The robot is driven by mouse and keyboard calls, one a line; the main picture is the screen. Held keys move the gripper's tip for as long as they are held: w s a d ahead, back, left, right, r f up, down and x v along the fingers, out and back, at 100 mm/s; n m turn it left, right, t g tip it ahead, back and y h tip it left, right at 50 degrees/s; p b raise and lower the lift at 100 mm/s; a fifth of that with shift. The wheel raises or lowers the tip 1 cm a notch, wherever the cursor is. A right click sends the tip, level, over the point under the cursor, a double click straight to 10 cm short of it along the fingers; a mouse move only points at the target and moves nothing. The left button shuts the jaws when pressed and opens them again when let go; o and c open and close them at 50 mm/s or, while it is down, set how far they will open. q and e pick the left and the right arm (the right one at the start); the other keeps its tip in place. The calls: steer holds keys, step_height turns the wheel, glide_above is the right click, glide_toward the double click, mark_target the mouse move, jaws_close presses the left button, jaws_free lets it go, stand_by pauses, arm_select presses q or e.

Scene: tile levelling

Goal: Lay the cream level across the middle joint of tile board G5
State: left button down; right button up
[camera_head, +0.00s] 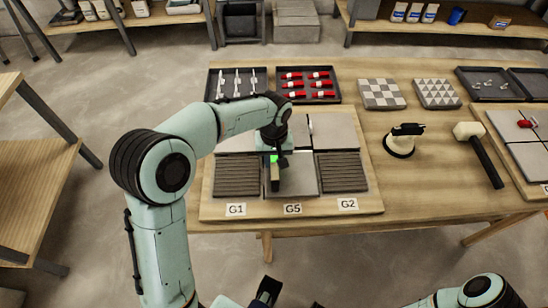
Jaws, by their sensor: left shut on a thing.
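Tile board G5 (292,216) is the middle part of the wooden board, between the labels G1 and G2. Its grey tiles lie between the dark ribbed blocks. My left gripper (276,162) is over these tiles, pointing down and shut on a narrow yellowish bar, which I take to be the cream level (274,178). The bar looks end-on or upright; I cannot tell whether it touches the tiles. My arm and gripper hide much of it and the middle joint. A bright green spot shows at the gripper. My right gripper is not clearly in view.
Behind the board stand a tray of white-handled tools (237,82) and a tray of red items (307,84). To the right are patterned tiles (381,94), a suction cup (400,142) and a mallet (480,150).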

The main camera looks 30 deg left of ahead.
arm_select(q)
steer(key=c, duration=0.8)
jaws_free()
step_height(320, 180, up, 14)
steer(key=shift+f+p, duration=0.25)
steer(key=shift+p, duration=0.9)
steer(key=shift+s+f, duration=0.1)
